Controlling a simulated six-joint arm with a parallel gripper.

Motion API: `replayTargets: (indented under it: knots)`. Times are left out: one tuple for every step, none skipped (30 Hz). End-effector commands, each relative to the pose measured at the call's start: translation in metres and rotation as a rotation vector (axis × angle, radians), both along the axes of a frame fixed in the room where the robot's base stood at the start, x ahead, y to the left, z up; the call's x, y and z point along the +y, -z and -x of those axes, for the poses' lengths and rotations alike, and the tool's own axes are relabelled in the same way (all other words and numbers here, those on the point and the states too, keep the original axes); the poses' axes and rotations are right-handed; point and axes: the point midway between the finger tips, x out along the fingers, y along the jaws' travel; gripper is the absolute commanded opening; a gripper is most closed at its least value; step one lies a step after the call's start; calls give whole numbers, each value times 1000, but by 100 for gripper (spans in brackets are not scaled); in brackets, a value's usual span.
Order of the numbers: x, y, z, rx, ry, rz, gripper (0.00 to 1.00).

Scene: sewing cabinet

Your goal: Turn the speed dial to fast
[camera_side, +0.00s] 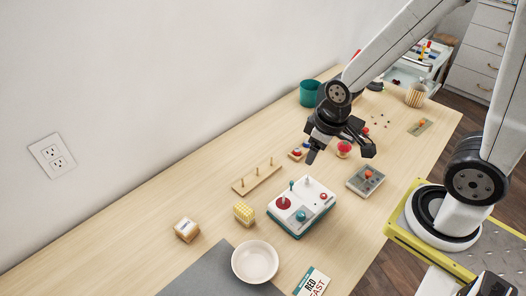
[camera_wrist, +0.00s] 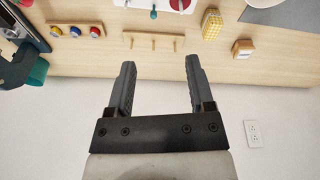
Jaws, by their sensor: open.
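A white box with teal lower edges (camera_side: 313,211) stands on the wooden table in the side view. On its top are a teal dial (camera_side: 302,216), a red disc (camera_side: 283,203), a teal lever, a pale post and a small red knob (camera_side: 323,196). I cannot tell which way the dial points. A card (camera_side: 312,283) near the front shows "RED" and "FAST". My gripper (camera_side: 340,153) is open and empty, above and behind the box, apart from it. In the wrist view my gripper (camera_wrist: 160,64) also shows open; only the box's edge (camera_wrist: 138,3) shows at the top.
A wooden peg rack (camera_side: 257,178), a yellow block (camera_side: 243,212) and a small wooden box (camera_side: 187,230) lie left of the white box. A white bowl (camera_side: 255,262) sits in front. A grey box (camera_side: 366,180) stands to the right, a teal cup (camera_side: 310,93) behind.

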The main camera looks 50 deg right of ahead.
Motion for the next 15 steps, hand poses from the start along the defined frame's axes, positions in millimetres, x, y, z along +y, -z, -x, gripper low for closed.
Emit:
replayTargets:
  knots:
    - [3,6,0,13,-60,10,68]
    - [4,9,0,20,-102,18,68]
    - [6,13,0,28,-160,27,68]
    - [8,16,0,34,-204,35,68]
    - [9,20,0,40,-250,41,68]
    - [12,25,0,49,-312,51,68]
    - [13,28,0,56,-360,58,68]
    - [15,32,0,63,-408,64,68]
    - [17,36,1,71,-470,72,68]
    - [19,40,1,77,-517,78,68]
    - [20,44,1,83,-563,83,68]
    - [23,48,2,91,-627,91,68]
    - [24,52,2,97,-674,95,68]
    - [26,56,3,103,-722,100,68]
    - [28,61,3,110,-784,106,68]
